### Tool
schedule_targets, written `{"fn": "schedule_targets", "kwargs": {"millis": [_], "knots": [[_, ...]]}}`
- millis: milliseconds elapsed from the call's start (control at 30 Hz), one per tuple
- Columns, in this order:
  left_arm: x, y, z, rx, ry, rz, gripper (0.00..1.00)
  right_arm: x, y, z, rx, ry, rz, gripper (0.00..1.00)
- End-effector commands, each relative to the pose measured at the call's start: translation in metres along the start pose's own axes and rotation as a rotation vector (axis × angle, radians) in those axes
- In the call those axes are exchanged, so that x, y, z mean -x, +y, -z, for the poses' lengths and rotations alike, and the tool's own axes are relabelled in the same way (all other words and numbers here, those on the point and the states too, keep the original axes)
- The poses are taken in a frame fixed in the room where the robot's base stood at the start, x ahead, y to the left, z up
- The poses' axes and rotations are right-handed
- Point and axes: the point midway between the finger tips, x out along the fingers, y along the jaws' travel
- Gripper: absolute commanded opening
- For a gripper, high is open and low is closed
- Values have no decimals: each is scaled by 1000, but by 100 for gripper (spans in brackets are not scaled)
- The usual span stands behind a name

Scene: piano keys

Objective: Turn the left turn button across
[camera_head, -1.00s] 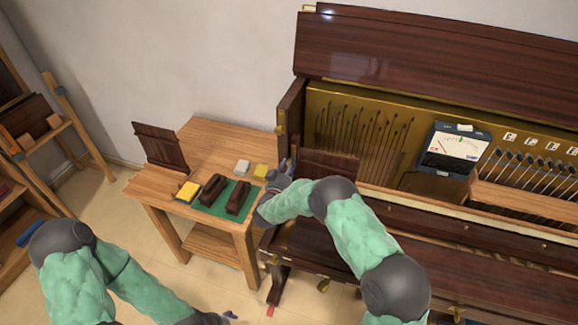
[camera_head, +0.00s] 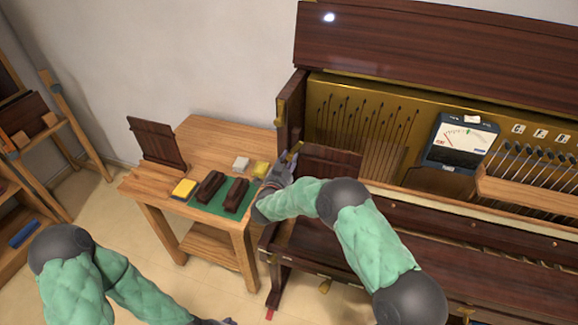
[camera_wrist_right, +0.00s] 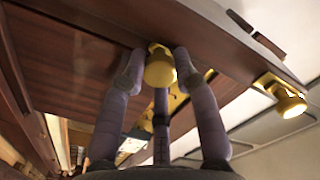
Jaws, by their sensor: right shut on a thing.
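The brass left turn button (camera_wrist_right: 160,68) is between the fingers of my right gripper (camera_wrist_right: 158,65) in the right wrist view. The fingers are closed against its sides, under a dark wooden edge. In the head view my right gripper (camera_head: 291,158) is at the left end of the piano (camera_head: 430,45), with a small brass piece (camera_head: 296,147) showing at its tip. The button's exact angle cannot be told. My left gripper (camera_head: 215,321) shows only in part at the bottom edge, low and away from the piano; its fingers are cut off.
A second brass knob (camera_wrist_right: 289,103) sits to the right in the wrist view. A wooden side table (camera_head: 215,135) left of the piano holds dark blocks (camera_head: 236,195) on a green mat (camera_head: 206,210), and yellow and white pieces. A meter (camera_head: 462,140) stands inside the piano.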

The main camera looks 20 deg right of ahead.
Motion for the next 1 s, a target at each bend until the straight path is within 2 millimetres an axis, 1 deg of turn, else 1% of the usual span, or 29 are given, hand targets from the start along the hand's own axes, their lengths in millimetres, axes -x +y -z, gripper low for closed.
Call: {"fn": "schedule_targets", "kwargs": {"millis": [33, 700, 1000], "knots": [[-10, -4, 0, 0, 0, 0, 77, 1, 3, -5, -44, -1, 0, 0], [-82, -29, 3, 0, 0, 0, 77, 1, 3, -6, -676, -3, -1, 0], [-109, -39, 4, 0, 0, 0, 77, 1, 3, -6, -896, -4, -2, 0]]}}
